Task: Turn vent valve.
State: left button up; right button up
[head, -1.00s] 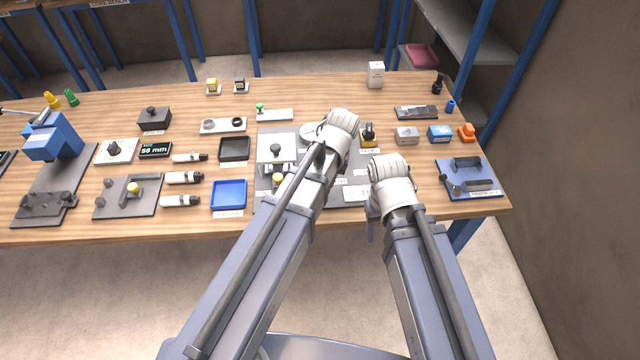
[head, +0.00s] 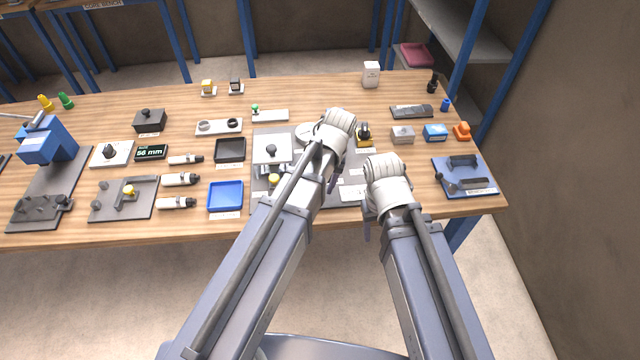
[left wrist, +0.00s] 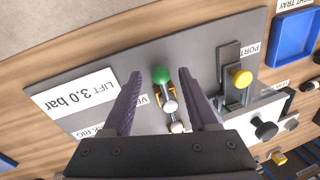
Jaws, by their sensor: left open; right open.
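The vent valve (left wrist: 163,88) shows in the left wrist view as a small lever with a green knob and pale round parts below it on the grey rig plate (left wrist: 120,45). A label partly reading "VE" lies beside it. My left gripper (left wrist: 158,78) is open, with one finger on each side of the valve. The green knob lies between the fingertips; I see no contact. In the head view my left arm hides the valve. My right gripper (head: 368,226) is open and empty at the table's front edge, mostly hidden by its wrist.
In the left wrist view a port lever with a yellow knob (left wrist: 240,78) stands just right of the fingers, near a black knob (left wrist: 264,130). A "LIFT 3.0 bar" label (left wrist: 75,100) lies left. A blue tray (head: 225,197) and a blue fixture (head: 464,176) flank the arms.

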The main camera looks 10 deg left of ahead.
pick_arm(q)
jog(key=shift+r, duration=0.1)
notch_tip(320, 180, up, 8)
jog(key=d+p, duration=0.1)
jog(key=p, duration=0.6)
jog(key=shift+d+f+p, duration=0.25)
jog(key=shift+p, duration=0.1)
jog(key=shift+w, duration=0.1)
jog(key=s+d+m+h, duration=0.1)
jog(key=s+d+m, duration=0.2)
jog(key=s, duration=0.8)
jog(key=shift+s+f+m+b, duration=0.35)
jog(key=shift+f+m, duration=0.1)
jog(key=shift+m, duration=0.55)
